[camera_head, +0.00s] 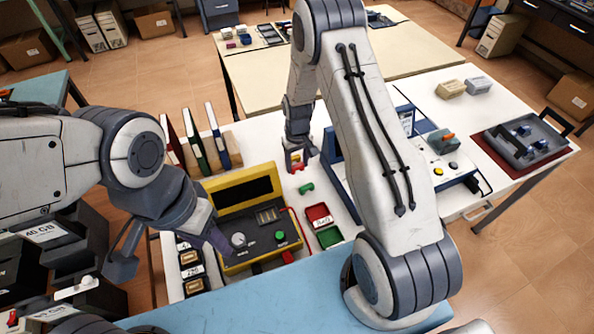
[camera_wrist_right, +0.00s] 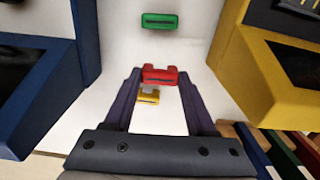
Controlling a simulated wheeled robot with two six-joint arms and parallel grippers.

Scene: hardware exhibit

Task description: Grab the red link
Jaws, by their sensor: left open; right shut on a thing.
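The red link (camera_wrist_right: 160,76) sits between the fingertips of my right gripper (camera_wrist_right: 160,78) in the right wrist view, and the fingers are shut on it. In the head view the right gripper (camera_head: 297,160) is low over the white table, with the red link (camera_head: 296,168) showing at its tips. Whether the link touches the table I cannot tell. My left gripper (camera_head: 170,258) is open and empty at the left, with one finger near the yellow-framed console.
A yellow link (camera_wrist_right: 148,96) lies beside the red one. A green link (camera_head: 306,188) lies closer to me. The yellow console (camera_head: 242,190) and a blue-sided unit (camera_wrist_right: 40,90) flank the gripper. Red (camera_head: 318,211) and green (camera_head: 330,237) bins stand nearby, with upright binders (camera_head: 195,140) at left.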

